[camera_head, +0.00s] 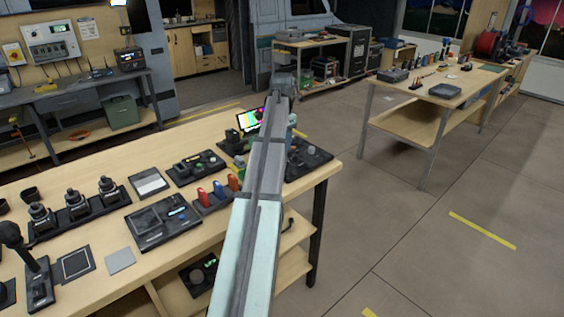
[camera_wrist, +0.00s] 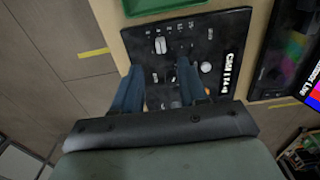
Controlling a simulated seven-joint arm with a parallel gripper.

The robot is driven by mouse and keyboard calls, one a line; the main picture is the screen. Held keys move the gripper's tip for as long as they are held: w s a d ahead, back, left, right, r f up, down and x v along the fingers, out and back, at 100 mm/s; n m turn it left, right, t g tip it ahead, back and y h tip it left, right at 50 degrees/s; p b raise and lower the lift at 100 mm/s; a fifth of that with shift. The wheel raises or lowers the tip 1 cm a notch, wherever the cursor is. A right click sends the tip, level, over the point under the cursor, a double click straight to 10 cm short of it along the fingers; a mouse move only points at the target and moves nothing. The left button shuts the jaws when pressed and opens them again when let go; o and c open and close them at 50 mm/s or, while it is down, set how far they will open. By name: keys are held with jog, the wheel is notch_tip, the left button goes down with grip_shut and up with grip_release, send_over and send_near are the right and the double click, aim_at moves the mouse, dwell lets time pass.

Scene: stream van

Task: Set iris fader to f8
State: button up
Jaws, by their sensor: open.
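A black control panel (camera_wrist: 218,30) with small white markings and large white lettering that seems to start with CAM fills the middle of the wrist view. A pale grey slider-like cap (camera_wrist: 160,45), possibly the iris fader, sits on its upper left part. A round light knob (camera_wrist: 207,67) is to the right. My gripper (camera_wrist: 160,68) is open, its two blue fingers over the panel, one each side of the cap's line and just below it in the picture. No contact shows. The scale marks are too small to read. In the head view the panel (camera_head: 312,160) is partly behind my arm.
The panel lies at the right end of a wooden bench (camera_head: 210,232). A lit colour screen (camera_head: 250,119) stands behind it. Other control boxes, including one with red and blue levers (camera_head: 203,196), line the bench to the left. Open floor (camera_head: 420,240) lies to the right.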

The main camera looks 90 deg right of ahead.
notch_tip(320, 180, down, 9)
jog(key=shift+r, duration=0.1)
dwell(0.3)
grip_shut()
dwell(0.4)
jog(key=shift+w+d, duration=0.1)
